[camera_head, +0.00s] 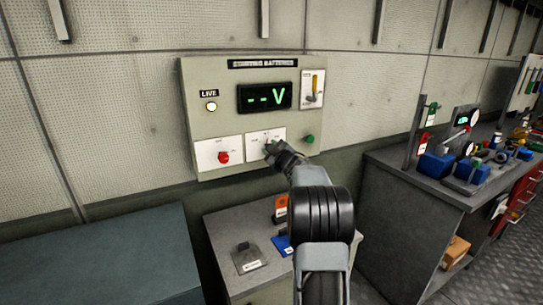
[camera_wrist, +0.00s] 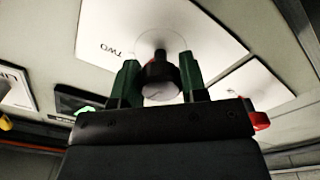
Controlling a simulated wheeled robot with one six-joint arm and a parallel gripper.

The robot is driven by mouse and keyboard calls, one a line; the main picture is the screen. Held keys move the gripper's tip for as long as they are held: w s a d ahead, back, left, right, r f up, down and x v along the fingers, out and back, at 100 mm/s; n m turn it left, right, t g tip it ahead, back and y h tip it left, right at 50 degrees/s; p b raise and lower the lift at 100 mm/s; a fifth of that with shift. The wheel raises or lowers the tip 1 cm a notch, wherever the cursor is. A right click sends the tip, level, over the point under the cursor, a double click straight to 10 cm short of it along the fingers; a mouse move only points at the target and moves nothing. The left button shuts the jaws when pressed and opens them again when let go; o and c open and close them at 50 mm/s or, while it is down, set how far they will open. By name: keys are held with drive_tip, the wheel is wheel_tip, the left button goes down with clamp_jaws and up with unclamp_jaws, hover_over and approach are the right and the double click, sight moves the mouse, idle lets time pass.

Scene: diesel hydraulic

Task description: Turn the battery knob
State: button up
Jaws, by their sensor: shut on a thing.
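The grey panel headed "STARTING BATTERIES" (camera_head: 222,118) is on the wall. Its lower middle white plate (camera_head: 253,141) carries the battery knob, mostly hidden behind my gripper (camera_head: 271,150) in the head view. In the wrist view the dark round battery knob (camera_wrist: 160,78) stands out from a white plate marked "TWO" (camera_wrist: 115,32). My gripper (camera_wrist: 158,88) is shut on the knob, one green finger on each side. The knob's pointer and exact setting cannot be made out.
The panel has a lit "LIVE" lamp (camera_head: 211,107), a display (camera_head: 265,96) reading "--V", a yellow-handled lever (camera_head: 313,88), a red knob (camera_head: 223,157) and a green button (camera_head: 309,139). A cabinet (camera_head: 225,222) stands below; a cluttered workbench (camera_head: 405,180) is at right.

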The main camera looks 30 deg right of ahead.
drive_tip(key=shift+n+b, duration=0.65)
drive_tip(key=shift+n, duration=0.55)
drive_tip(key=o, duration=0.9)
drive_tip(key=shift+s, duration=0.1)
drive_tip(key=s, duration=0.4)
drive_tip(key=s+a+b, duration=0.1)
drive_tip(key=s, duration=0.4)
drive_tip(key=s+a, duration=0.1)
drive_tip(key=s, duration=0.3)
drive_tip(key=shift+s+b, duration=0.25)
drive_tip(key=shift+b, duration=0.15)
